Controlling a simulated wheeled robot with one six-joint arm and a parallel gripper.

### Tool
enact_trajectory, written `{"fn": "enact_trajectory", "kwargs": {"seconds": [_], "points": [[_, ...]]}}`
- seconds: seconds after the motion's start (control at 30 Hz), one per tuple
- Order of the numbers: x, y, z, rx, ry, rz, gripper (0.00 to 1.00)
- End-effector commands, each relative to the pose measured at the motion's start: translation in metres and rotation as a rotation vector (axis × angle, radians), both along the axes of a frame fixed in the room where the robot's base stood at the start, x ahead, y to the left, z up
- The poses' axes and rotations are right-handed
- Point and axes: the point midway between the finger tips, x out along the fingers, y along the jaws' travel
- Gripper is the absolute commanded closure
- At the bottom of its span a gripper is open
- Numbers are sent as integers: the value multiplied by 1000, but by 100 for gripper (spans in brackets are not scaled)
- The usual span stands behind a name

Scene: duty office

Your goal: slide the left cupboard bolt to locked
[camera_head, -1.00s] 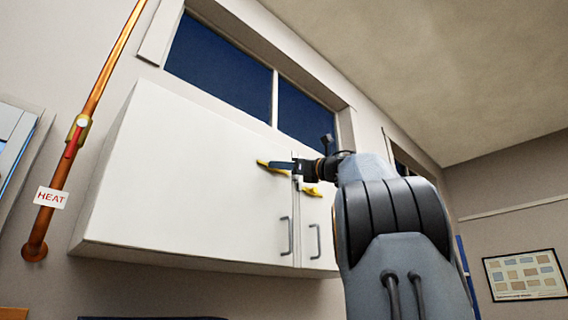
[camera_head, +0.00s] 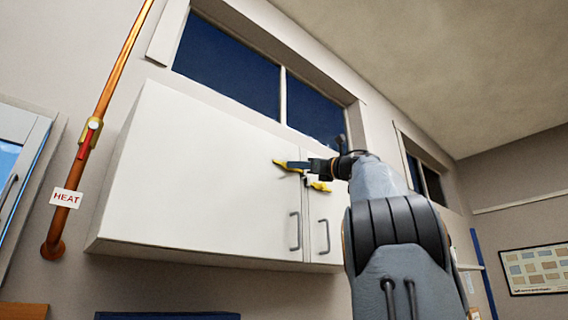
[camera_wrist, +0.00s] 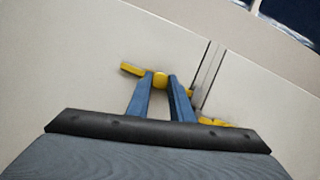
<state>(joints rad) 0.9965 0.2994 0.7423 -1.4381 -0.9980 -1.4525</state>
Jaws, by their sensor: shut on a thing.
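The left cupboard bolt (camera_head: 279,162) is a yellow bar on the white left door (camera_head: 200,180), close to the seam between the doors. My gripper (camera_head: 301,165) reaches it from the right. In the wrist view my gripper (camera_wrist: 161,77) has its two blue fingers on either side of the bolt's round yellow knob (camera_wrist: 160,81), shut on it. The bolt's left end (camera_wrist: 131,69) sticks out past the left finger.
A second yellow piece (camera_head: 319,186) sits lower, by the right door, and shows in the wrist view (camera_wrist: 213,122). Grey handles (camera_head: 294,231) hang lower on both doors. A copper pipe (camera_head: 104,90) with a red-handled valve runs at the left.

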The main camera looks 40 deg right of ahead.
Motion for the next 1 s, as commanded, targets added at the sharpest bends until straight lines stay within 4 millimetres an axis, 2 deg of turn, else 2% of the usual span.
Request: {"fn": "enact_trajectory", "kwargs": {"seconds": [0.1,0.37,0.4,0.5,0.83,1.0], "points": [[-6,-11,0,0,-1,-12,100],[-7,-13,1,1,-2,-16,100],[-7,-13,1,2,-2,-17,74],[-6,-12,1,1,-2,-15,61],[-7,-10,-1,0,-1,-11,61],[-22,-12,-8,-1,-2,-13,61]]}}
